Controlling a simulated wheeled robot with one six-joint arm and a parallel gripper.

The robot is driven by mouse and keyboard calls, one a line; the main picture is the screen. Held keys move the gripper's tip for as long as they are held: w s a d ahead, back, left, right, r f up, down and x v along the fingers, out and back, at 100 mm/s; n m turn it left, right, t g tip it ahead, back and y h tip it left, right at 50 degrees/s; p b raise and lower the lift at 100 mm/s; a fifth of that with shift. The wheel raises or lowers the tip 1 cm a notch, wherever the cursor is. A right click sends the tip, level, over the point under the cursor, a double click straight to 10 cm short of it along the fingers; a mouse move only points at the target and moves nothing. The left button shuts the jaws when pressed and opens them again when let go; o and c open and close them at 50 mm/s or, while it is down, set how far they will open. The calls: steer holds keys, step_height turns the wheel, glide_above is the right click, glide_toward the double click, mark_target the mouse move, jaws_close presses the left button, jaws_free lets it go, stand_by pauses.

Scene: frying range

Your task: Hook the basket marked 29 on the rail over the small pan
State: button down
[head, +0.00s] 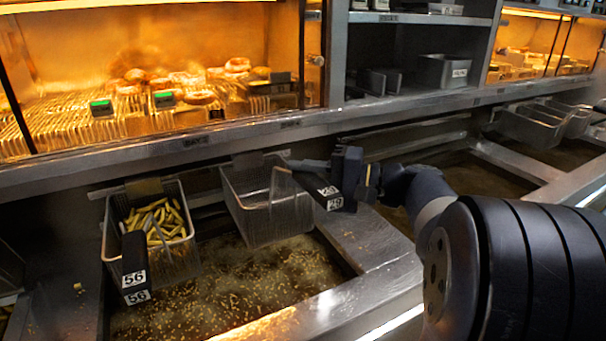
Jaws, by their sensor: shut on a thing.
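The wire basket marked 29 (265,212) is empty as far as I can see and hangs upright over a pan of oil (240,285) with bits floating in it. Its dark handle with white 29 labels (332,197) is at its right side. My gripper (347,172) is shut on that handle and hides part of it. The basket's back edge is close to a rail (205,180) along the back wall. I cannot tell whether its hook rests on the rail.
A basket marked 56 (185,255), holding fries, hangs left of basket 29 with its handle toward the front. A steel divider (370,240) borders the pan on the right. Other baskets (530,125) hang far right. A heated display (150,70) stands behind.

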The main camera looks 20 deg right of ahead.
steer(key=shift+f+b, duration=0.55)
steer(key=shift+b, duration=0.1)
steer(key=c, duration=1.2)
jaws_free()
steer(key=shift+o, duration=0.2)
steer(key=shift+d, duration=0.1)
steer(key=b+v, duration=0.1)
steer(key=v, duration=0.9)
steer(key=shift+s+d, duration=0.2)
steer(key=shift+d, duration=0.05)
